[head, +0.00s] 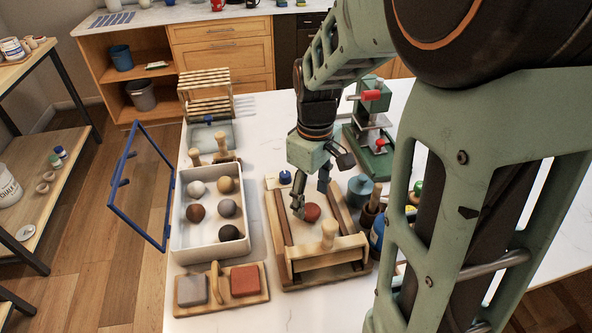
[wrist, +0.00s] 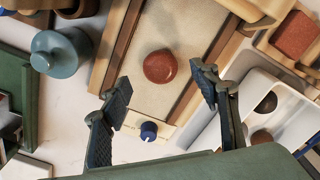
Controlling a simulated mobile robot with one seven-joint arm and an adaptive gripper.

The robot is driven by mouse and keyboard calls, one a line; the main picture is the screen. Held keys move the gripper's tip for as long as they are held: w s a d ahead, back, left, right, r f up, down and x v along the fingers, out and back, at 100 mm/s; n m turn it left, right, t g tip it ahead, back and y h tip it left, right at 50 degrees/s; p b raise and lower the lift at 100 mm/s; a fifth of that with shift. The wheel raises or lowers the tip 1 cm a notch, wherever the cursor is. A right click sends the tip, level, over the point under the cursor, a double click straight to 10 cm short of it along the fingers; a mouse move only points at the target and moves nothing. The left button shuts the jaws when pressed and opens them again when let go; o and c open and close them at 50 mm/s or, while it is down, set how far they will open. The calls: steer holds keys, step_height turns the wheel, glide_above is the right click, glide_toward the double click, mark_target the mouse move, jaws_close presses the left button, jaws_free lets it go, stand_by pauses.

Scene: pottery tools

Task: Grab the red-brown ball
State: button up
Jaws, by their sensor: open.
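The red-brown ball (head: 312,212) lies on the flat bed of a wooden slab roller tray (head: 338,272), between its side rails. In the wrist view the ball (wrist: 160,66) is in full sight, on the pale bed beyond my fingertips. My gripper (head: 311,198) is over the bed beside the ball, with one finger just left of it in the head view. In the wrist view my gripper (wrist: 160,82) has its fingers spread wide, with nothing between the pads.
A white box (head: 210,242) with several clay balls, its blue-framed lid (head: 140,185) open, stands to the left. A board with grey and red blocks (head: 220,290) is in front of it. A blue-grey jar (head: 360,188) and a green press (head: 372,150) stand to the right.

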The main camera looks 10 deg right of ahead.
mark_target(310, 208)
step_height(310, 208, down, 4)
steer(key=shift+f, duration=0.1)
steer(key=c, duration=1.3)
steer(key=shift+o, duration=0.2)
steer(key=shift+r, duration=0.2)
